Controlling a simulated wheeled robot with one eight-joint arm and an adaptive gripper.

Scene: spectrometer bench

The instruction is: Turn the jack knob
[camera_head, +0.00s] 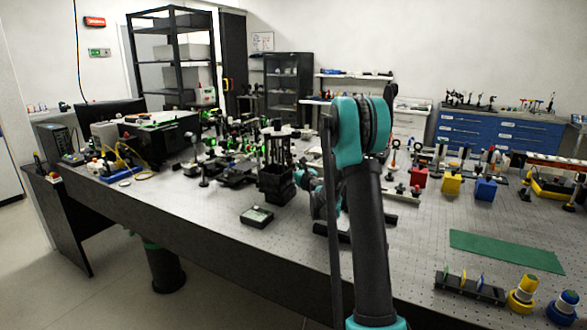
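My arm rises in the front middle of the head view and bends at a teal elbow. Its teal wrist parts show low over the bench, just left of the upright arm link. The gripper at its end is not clearly visible; dark parts and the arm link cover that area, so I cannot tell its opening. A black upright mount (275,178) stands on the bench just left of the wrist. I cannot make out a jack or its knob with certainty; it may be hidden behind my arm or among the dark parts there.
The perforated optical bench (215,232) carries many optics toward the back. A small black box (257,215) lies near its front edge. Red (418,177), yellow (452,183) and blue (485,189) blocks stand right.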

